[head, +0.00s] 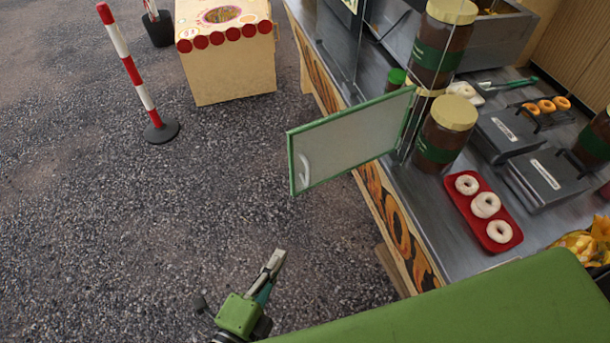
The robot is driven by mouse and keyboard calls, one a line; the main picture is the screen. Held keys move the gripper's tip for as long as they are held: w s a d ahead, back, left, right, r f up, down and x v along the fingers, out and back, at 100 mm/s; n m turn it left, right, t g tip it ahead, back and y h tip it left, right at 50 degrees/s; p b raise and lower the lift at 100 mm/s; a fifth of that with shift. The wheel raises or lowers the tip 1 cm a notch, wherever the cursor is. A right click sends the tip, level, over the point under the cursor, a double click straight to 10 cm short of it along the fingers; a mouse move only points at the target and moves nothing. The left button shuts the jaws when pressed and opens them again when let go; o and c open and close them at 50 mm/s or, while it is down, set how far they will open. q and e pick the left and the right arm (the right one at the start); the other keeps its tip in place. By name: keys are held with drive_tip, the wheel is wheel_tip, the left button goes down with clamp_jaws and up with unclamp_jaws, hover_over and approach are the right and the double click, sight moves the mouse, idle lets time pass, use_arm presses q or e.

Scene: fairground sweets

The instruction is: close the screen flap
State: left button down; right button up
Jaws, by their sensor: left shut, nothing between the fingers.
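The screen flap (345,145) is a pale, see-through panel with a green frame and a light curved handle (303,170) near its free left edge. It stands open, swung out from the counter over the ground, with its hinged side at the glass by the jars. My left gripper (279,257) is shut and empty, below the flap in the picture and apart from it. My right gripper does not show.
The metal counter (443,225) holds large brown jars (445,130), a red tray (465,211) of white doughnuts and grey lidded boxes (545,178). A cream box (230,75) and a red-and-white post (131,65) stand at the back left. Ground left of the flap is clear.

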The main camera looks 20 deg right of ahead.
use_arm(q)
wheel_tip(320, 180, up, 10)
drive_tip(key=s+d+f+m+h, duration=0.1)
drive_tip(key=d+m+h, duration=0.1)
drive_tip(key=m, duration=0.1)
drive_tip(key=w+a+p+x, duration=0.2)
drive_tip(key=p+x, duration=0.3)
drive_tip(key=x, duration=0.7)
drive_tip(key=shift+r+t+p, duration=0.35)
drive_tip(key=shift+t+p, duration=0.05)
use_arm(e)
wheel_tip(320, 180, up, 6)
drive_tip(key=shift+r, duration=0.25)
use_arm(q)
drive_tip(key=shift+w+d, duration=0.1)
drive_tip(key=shift+w, duration=0.05)
